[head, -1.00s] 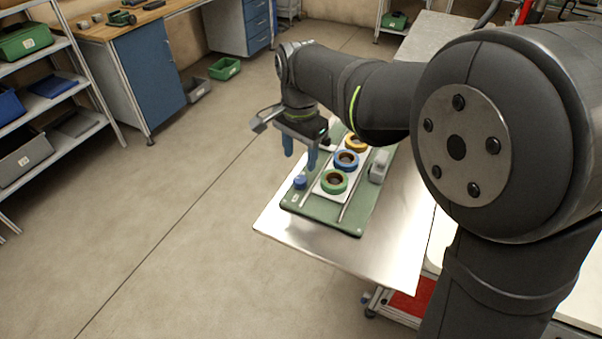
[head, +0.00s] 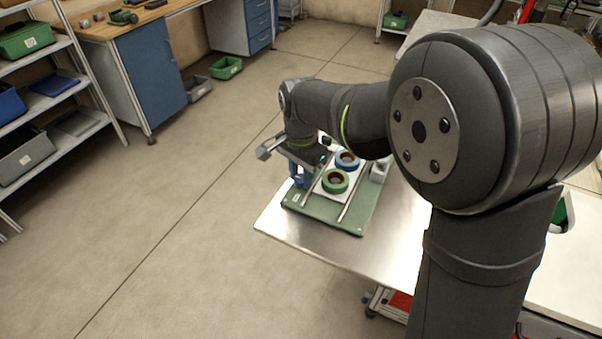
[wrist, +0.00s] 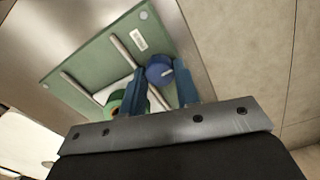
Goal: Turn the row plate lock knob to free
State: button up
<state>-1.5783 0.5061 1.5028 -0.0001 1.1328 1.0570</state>
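The lock knob is a short blue cylinder (wrist: 160,70) with a pale line on its top. It sits near the corner of a green plate (wrist: 85,57). In the wrist view the two blue fingers of my gripper (wrist: 160,74) stand on either side of the knob, with their tips beside it. I cannot tell whether they press on it. In the head view my gripper (head: 301,180) is low at the plate's left edge and hides most of the knob. A green reel (head: 335,181) and a blue reel (head: 347,161) lie on a white strip between two rails.
The green plate lies on a metal table (head: 320,247) with bare surface in front. A grey block (head: 379,171) stands on the plate's right side. My arm crosses above the plate's far end. Open floor lies to the left.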

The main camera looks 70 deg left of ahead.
aim_at(301, 178)
jog(key=shift+n, duration=0.4)
jog(key=n, duration=0.3)
jog(key=shift+n, duration=0.4)
jog(key=n, duration=0.4)
jog(key=shift+n, duration=0.3)
jog(key=n, duration=0.8)
jog(key=shift+r+n, duration=0.1)
jog(key=shift+n, duration=0.2)
jog(key=o, duration=1)
notch_tip(301, 178, up, 17)
jog(key=shift+r, duration=0.15)
